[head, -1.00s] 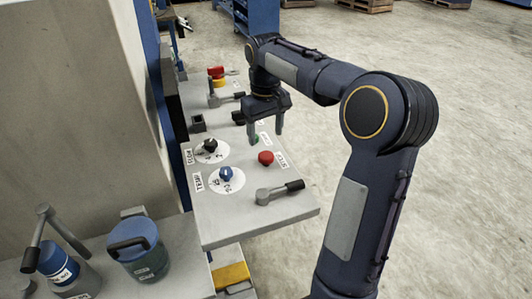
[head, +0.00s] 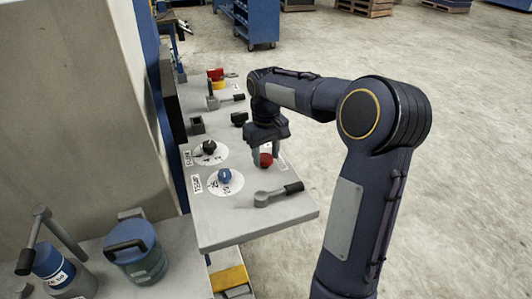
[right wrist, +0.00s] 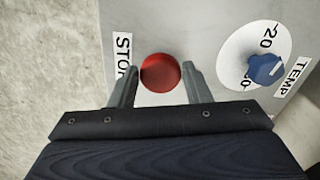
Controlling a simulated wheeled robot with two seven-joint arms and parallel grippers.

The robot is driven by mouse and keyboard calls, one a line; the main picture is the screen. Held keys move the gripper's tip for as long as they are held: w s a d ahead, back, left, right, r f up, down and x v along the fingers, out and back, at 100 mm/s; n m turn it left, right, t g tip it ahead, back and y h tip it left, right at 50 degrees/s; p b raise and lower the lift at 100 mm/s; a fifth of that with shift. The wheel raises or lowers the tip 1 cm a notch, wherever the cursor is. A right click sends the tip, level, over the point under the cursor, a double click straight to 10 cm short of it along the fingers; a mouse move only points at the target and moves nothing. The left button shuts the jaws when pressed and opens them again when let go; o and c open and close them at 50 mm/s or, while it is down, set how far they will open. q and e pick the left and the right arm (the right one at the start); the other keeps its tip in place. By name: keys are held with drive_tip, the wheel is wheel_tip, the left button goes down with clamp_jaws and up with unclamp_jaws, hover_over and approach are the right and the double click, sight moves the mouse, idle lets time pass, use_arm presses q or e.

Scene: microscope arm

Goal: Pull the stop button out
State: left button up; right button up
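The red stop button (head: 266,160) sits on the grey panel (head: 236,236), near its right edge, with a STOP label (right wrist: 123,63) beside it in the right wrist view. There the round red button head (right wrist: 160,73) shows between the two fingers. My right gripper (head: 264,157) is over the button from above, its fingers open on either side of it. In the right wrist view my right gripper (right wrist: 160,80) has a finger close to the button on the left and a small gap on the right. My left gripper is not in view.
A blue TEMP knob (head: 225,175) and a black knob (head: 209,147) stand on white dials left of the button. A lever with a black grip (head: 280,194) lies nearer the panel's front edge. A blue-lidded canister (head: 136,250) stands on the lower left bench.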

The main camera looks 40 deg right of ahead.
sight(266, 158)
clamp_jaws()
drive_tip(key=shift+r+p, duration=0.9)
drive_tip(key=shift+p, duration=0.15)
drive_tip(key=shift+w+f, duration=0.1)
drive_tip(key=shift+o, duration=2.4)
unclamp_jaws()
wheel_tip(266, 158, up, 8)
